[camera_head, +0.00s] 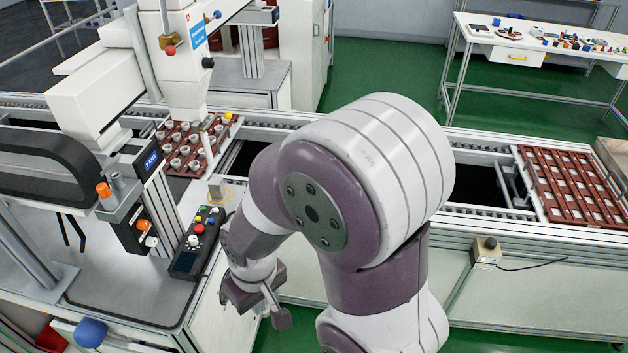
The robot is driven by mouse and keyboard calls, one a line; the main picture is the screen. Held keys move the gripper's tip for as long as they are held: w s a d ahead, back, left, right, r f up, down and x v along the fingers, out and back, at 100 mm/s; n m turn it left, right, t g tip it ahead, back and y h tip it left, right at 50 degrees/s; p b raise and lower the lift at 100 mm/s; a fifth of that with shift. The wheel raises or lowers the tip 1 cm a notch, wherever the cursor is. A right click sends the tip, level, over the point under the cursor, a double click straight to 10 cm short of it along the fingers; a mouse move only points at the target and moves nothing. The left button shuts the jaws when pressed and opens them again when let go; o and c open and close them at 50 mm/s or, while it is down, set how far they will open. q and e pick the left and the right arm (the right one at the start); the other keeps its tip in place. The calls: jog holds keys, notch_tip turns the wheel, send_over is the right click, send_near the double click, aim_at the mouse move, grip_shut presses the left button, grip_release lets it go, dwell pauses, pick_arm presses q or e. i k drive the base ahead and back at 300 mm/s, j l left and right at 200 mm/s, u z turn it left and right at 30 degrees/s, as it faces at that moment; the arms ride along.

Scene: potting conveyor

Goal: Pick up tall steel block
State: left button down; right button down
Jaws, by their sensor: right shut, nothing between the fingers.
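I cannot clearly make out a tall steel block. A small greyish block-like piece (215,189) stands on the bench beside the control box, at the conveyor's near edge; it is too small to tell what it is. My right gripper (271,304) hangs low at the bench's right front corner, shut and empty, pointing down. It is apart from the small piece, below and to the right of it. My right arm covers the middle of the view and hides part of the conveyor. My left gripper is not in view.
A control box (190,258) with coloured buttons stands on the left bench. A brown tray (186,163) with several round cups sits on the conveyor under the white machine. Another brown tray (537,209) lies at right. A white table (500,36) with small parts stands behind.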

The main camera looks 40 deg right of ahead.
aim_at(216, 186)
jog(key=z, duration=0.8)
jog(key=i+l+z, duration=0.1)
jog(key=i+z, duration=0.15)
jog(key=z, duration=0.15)
jog(key=i+z, duration=0.45)
jog(key=z, duration=0.3)
